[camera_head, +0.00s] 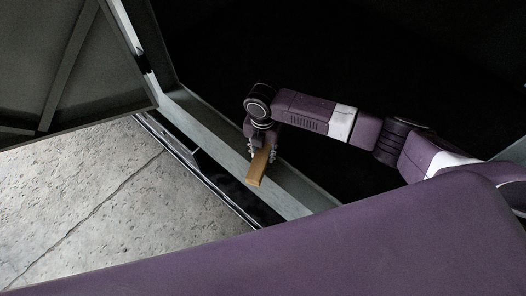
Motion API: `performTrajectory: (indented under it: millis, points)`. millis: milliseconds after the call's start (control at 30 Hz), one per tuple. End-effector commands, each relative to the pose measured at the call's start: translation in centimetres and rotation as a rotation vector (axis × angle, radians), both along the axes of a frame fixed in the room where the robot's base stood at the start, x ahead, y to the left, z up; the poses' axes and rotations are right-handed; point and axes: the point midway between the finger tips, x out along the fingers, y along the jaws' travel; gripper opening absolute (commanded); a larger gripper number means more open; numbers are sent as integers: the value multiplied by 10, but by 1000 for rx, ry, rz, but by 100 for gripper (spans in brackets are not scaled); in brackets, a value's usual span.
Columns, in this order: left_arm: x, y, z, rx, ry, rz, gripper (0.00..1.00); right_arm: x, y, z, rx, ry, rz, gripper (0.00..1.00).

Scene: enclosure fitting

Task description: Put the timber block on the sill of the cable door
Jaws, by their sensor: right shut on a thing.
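The timber block (256,173) is a small tan bar in the middle of the head view. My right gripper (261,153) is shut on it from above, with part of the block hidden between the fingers. The block is over the sill (295,187), a pale grey strip running diagonally along the bottom of the dark opening. I cannot tell whether the block touches the sill. The cable door (85,70) is a grey panel with ribs, swung open at the upper left. My left gripper is not in view.
The opening beyond the sill is black inside. A dark ledge (215,172) runs along the sill's near side. Cracked concrete floor (85,200) lies at the lower left and is clear. The frame post (145,40) stands beside the door.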

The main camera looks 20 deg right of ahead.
Motion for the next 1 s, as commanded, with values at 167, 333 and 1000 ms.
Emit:
performTrajectory:
  millis: [167,333,1000]
  points:
    - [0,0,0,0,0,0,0,0,0,1,0,-1,0,1]
    - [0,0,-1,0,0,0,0,0,0,-2,0,0,0,37]
    - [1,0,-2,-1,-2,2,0,2,0,36,2,-5,2,49]
